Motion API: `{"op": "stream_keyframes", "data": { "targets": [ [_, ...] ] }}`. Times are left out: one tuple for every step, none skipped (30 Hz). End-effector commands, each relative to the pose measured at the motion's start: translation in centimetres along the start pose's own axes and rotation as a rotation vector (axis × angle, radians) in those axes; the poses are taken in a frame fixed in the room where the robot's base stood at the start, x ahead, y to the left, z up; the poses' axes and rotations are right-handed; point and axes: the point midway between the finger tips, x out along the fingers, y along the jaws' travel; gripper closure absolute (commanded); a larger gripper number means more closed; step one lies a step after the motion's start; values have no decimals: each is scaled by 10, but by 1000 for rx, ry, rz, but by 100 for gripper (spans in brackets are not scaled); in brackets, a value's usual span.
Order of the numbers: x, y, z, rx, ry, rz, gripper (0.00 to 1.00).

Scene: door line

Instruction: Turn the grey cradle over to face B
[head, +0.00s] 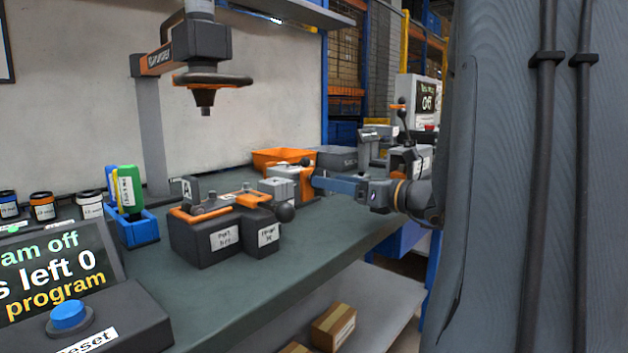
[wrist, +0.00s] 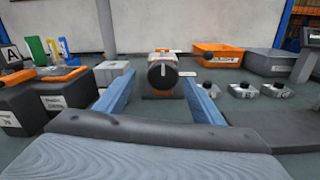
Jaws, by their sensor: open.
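My gripper (head: 318,182) has its blue fingers apart, with nothing held between them. In the wrist view, a grey and orange unit with a round black knob (wrist: 162,74) sits ahead, framed between the fingers (wrist: 159,84). The same black knob shows beside the fingertips in the head view (head: 306,162); contact cannot be told. A dark grey fixture (head: 205,238) with orange parts and white labels stands to the left, with a plate marked A (head: 187,189). I cannot tell for sure which part is the grey cradle. No B is readable.
A pale grey block (wrist: 114,72) stands left of the knob. An orange bin (wrist: 218,56) and a grey bin (wrist: 268,62) stand behind at right. Small knobbed pieces (wrist: 243,90) lie at right. A press column (head: 150,130) rises behind. The front bench strip (head: 320,235) is clear.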

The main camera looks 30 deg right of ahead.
Motion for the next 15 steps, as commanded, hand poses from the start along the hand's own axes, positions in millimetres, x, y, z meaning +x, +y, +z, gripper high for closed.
{"op": "stream_keyframes", "data": {
  "targets": [
    [7, -2, -1, 0, 0, -1, 38],
    [11, -3, -1, 1, -1, -3, 38],
    [17, -4, -1, 0, -1, -5, 38],
    [21, -5, -1, -1, -1, -6, 38],
    [26, -5, -1, -1, -1, -7, 38],
    [31, -5, -1, -1, -2, -7, 38],
    [35, -5, -1, 0, -2, -8, 38],
    [39, -6, -1, -1, -1, -9, 38],
    [44, -5, -1, -1, -1, -8, 38],
    [47, -5, 0, -1, -1, -8, 38],
    [49, -5, 0, -1, -2, -8, 38],
    [52, -6, 0, -1, -2, -9, 38],
    [54, -5, 0, -1, -2, -9, 38],
    [55, -5, 0, 0, -1, -9, 38],
    [57, -5, 0, 0, -1, -8, 38]
  ]
}}
